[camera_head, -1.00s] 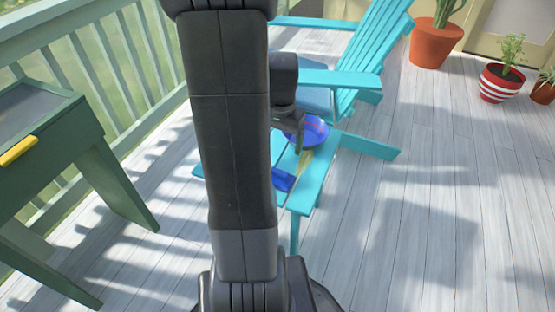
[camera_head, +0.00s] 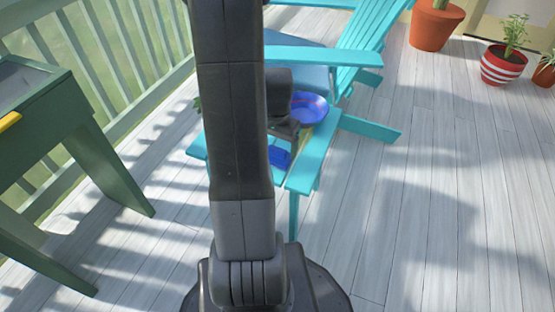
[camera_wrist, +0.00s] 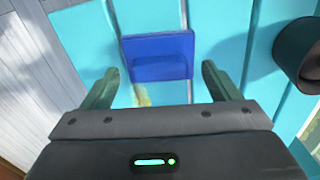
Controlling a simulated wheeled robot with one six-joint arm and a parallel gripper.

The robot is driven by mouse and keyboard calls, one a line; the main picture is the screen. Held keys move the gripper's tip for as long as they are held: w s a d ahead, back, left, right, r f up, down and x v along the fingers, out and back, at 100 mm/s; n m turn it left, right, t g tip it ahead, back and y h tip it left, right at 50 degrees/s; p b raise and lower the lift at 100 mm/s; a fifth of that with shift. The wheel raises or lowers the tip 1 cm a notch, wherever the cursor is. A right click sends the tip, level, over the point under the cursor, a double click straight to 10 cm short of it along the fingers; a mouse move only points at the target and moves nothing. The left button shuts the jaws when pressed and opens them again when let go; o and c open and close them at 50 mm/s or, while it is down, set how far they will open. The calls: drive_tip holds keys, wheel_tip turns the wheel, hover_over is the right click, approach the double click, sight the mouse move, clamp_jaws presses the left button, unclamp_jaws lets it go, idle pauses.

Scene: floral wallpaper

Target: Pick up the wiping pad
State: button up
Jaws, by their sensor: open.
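The wiping pad looks like a flat blue rectangular block with a raised part; it lies on turquoise slats in the wrist view (camera_wrist: 158,48). In the head view it (camera_head: 279,157) shows partly behind my arm on the turquoise chair (camera_head: 318,160). My gripper (camera_wrist: 160,70) is open, with one finger to either side of the pad's lower edge in the picture and nothing held. I cannot tell the height of the fingers above the slats. In the head view my gripper is largely hidden by the arm.
A blue bowl (camera_head: 309,108) sits on the chair behind the pad. A yellowish item (camera_wrist: 142,95) lies below the pad in the wrist view. A dark rounded object (camera_wrist: 300,52) is at the right there.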

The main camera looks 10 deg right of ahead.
sight(278, 148)
drive_tip(key=shift+f, duration=0.9)
drive_tip(key=shift+c, duration=0.2)
drive_tip(key=shift+r, duration=0.1)
drive_tip(key=c, duration=1.1)
drive_tip(key=shift+o, duration=0.2)
wheel_tip(278, 148, up, 10)
drive_tip(key=p, duration=0.3)
drive_tip(key=shift+p, duration=0.35)
